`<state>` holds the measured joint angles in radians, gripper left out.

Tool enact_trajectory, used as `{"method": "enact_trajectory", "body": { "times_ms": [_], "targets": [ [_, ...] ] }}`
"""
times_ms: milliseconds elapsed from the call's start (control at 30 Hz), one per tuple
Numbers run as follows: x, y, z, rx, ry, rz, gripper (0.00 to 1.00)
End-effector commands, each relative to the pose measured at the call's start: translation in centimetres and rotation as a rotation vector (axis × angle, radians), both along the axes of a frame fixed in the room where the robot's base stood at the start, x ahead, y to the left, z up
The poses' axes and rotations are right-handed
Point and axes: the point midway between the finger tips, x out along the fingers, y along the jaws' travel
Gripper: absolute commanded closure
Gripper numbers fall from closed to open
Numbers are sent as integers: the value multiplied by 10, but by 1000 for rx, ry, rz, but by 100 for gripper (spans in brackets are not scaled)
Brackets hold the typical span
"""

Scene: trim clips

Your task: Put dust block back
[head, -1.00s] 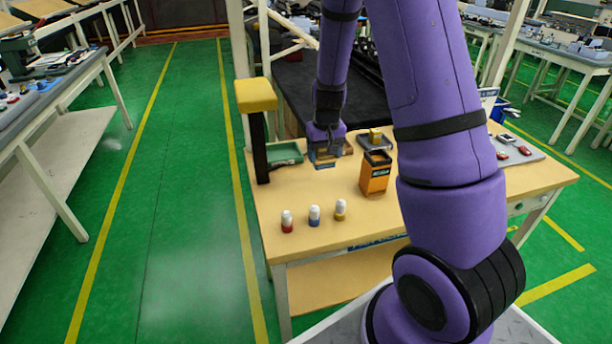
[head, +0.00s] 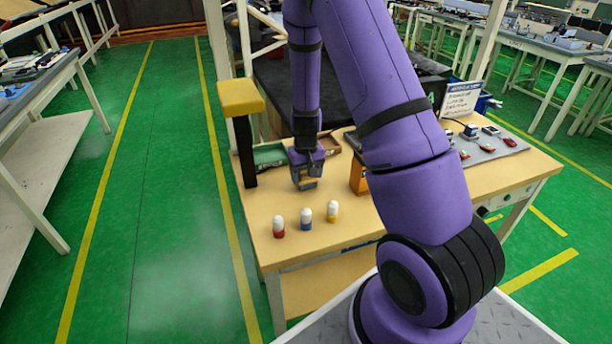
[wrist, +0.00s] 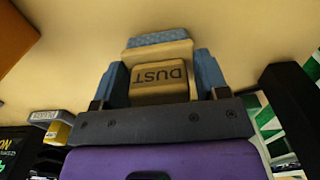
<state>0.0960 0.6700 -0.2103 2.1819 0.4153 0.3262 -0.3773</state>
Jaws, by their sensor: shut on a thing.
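The dust block (wrist: 158,82) is tan with the word DUST on it. It shows upside down in the wrist view, between the blue fingers of my gripper (wrist: 161,76). A blue piece (wrist: 158,39) shows at its far end. In the head view my gripper (head: 305,184) is shut on the block over the table (head: 255,215), in front of the brown tray (head: 328,145) and behind the small bottles. I cannot tell how high the block is. The brown tray looks empty from here. A green tray (head: 270,155) lies left of it.
Three white-capped bottles, red (head: 278,228), blue (head: 306,219) and yellow (head: 333,212), stand near the front edge. An orange container (head: 358,178) is partly hidden by my arm. A black post with a yellow top (head: 241,97) stands at the left edge. A grey mat (head: 490,152) lies right.

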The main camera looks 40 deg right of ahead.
Motion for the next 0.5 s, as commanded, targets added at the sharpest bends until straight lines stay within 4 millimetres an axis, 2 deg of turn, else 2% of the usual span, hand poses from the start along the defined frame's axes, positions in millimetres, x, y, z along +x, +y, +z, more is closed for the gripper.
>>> {"method": "enact_trajectory", "body": {
  "times_ms": [100,333,367,400,467,500],
  "targets": [
    [0,0,-7,0,-1,0,51],
    [0,0,-8,0,-1,0,51],
    [0,0,-8,0,-1,0,30],
    [0,0,-8,0,-1,0,21],
    [0,0,-8,0,-1,0,7],
    [0,0,-8,0,-1,0,7]
  ]
}}
